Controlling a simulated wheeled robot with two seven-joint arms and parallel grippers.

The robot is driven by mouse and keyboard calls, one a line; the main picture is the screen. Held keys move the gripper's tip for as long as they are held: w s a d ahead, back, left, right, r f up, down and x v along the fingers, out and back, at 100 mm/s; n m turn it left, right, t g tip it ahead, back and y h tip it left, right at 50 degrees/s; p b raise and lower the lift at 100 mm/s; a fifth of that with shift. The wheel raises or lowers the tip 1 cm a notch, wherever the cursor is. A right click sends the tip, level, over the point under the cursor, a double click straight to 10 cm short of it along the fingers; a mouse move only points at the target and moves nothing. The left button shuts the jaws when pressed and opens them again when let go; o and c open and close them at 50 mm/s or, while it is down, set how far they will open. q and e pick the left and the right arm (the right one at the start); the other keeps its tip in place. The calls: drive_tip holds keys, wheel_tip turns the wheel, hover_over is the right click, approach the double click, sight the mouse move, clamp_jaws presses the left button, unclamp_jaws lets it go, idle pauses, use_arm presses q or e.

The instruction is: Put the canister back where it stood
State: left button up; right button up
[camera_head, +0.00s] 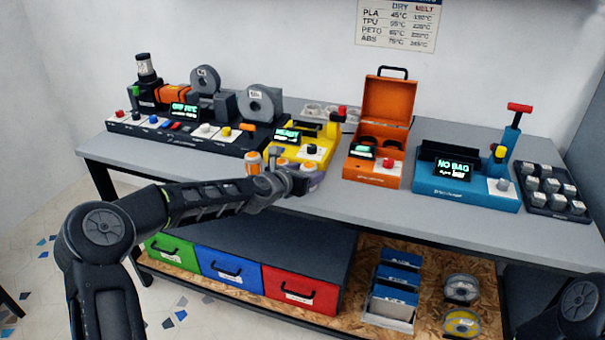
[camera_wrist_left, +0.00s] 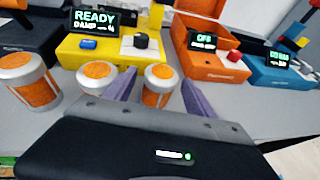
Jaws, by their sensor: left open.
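Three orange-and-white canisters stand upright on the grey bench in front of the yellow machine (camera_head: 303,143). The left canister (camera_wrist_left: 30,80) and the middle canister (camera_wrist_left: 97,76) stand outside my left jaws. The right canister (camera_wrist_left: 158,86) appears between the two purple fingers of my open left gripper (camera_wrist_left: 160,94), with a gap on each side. In the head view my left gripper (camera_head: 308,180) is low over the bench and partly hides this canister. The frames do not show which canister the task means. My right gripper is out of view.
The yellow machine reads READY and DAMP. An open orange case (camera_head: 375,165) reading OFF and a blue machine (camera_head: 466,185) reading NO BAG stand to the right. A black console (camera_head: 185,133) is at left. A strip of bare bench runs along the front.

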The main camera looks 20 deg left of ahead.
use_arm(q)
drive_tip(key=shift+r, duration=0.1)
drive_tip(key=shift+s+a, duration=0.2)
drive_tip(key=shift+s, duration=0.15)
drive_tip(key=b+v, duration=0.2)
drive_tip(key=v, duration=0.9)
drive_tip(key=shift+s+d+r, duration=0.1)
drive_tip(key=shift+d, duration=0.05)
